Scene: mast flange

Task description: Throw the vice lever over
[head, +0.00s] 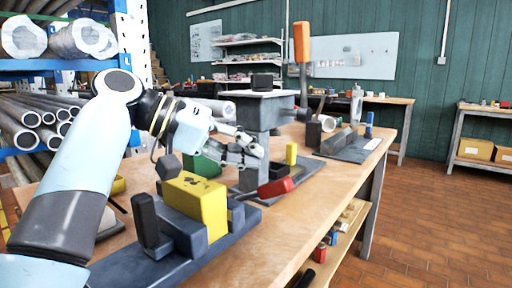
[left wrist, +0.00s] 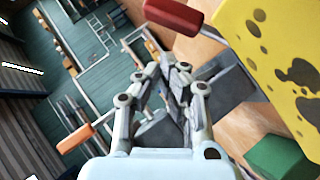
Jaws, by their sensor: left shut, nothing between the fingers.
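A grey vice (head: 187,238) sits on the near bench with a yellow block (head: 196,203) between its jaws; the block has dark spots in the left wrist view (left wrist: 280,62). A lever with a red grip (head: 275,187) sticks out to the right beside the block, lying low. The red grip also shows at the top of the left wrist view (left wrist: 172,15). My left gripper (head: 258,152) is shut and empty, above and behind the red grip and apart from it; its closed fingers show in the left wrist view (left wrist: 172,75). My right gripper is out of view.
A grey post machine (head: 262,110) with an upright orange-gripped lever (head: 301,42) stands just behind my left gripper. A green block (head: 202,165) and a small yellow piece (head: 291,153) are close by. Another grey fixture (head: 350,148) stands farther right. The bench's right front is clear.

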